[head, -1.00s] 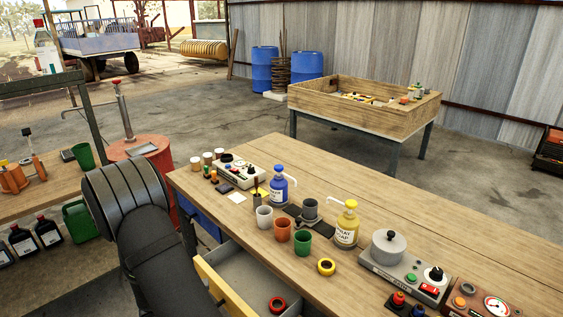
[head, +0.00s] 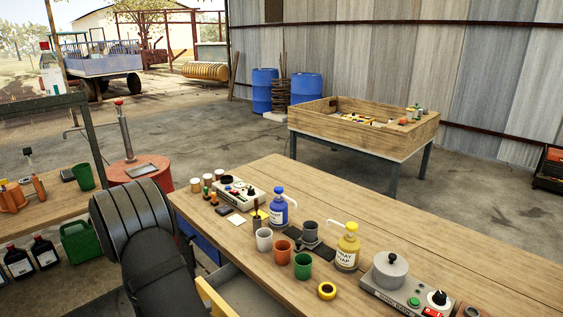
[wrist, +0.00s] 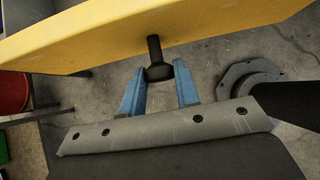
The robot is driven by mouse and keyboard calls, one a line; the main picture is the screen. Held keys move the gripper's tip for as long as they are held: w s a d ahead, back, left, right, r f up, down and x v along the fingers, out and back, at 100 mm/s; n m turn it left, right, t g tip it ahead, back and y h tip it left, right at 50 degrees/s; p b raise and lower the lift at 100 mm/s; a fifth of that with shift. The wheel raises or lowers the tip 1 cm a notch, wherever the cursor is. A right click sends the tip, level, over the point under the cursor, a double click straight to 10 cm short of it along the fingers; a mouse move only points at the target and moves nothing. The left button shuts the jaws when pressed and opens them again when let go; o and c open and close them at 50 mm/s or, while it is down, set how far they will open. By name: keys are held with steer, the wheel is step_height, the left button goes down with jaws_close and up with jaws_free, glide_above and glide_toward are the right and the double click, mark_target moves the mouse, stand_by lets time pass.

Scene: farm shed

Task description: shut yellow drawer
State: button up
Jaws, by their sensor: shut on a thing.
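The yellow drawer shows in the head view as a yellow front edge (head: 211,298) and a grey inside (head: 247,292), pulled out under the near side of the wooden bench. In the wrist view the yellow drawer front (wrist: 200,30) spans the top. A black knob (wrist: 154,48) stands out from it. My gripper (wrist: 159,71) has its two blue fingers on either side of the knob's round end and is shut on it. In the head view my dark arm hides part of the drawer's left side, and the gripper is out of sight.
A side bench with a green cup (head: 83,176) stands left. Concrete floor lies between benches.

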steer(key=shift+w+d, duration=5.1)
steer(key=shift+w, duration=0.1)
steer(key=o, duration=1.9)
steer(key=v, duration=0.7)
steer(key=x, duration=0.7)
steer(key=shift+s, duration=0.1)
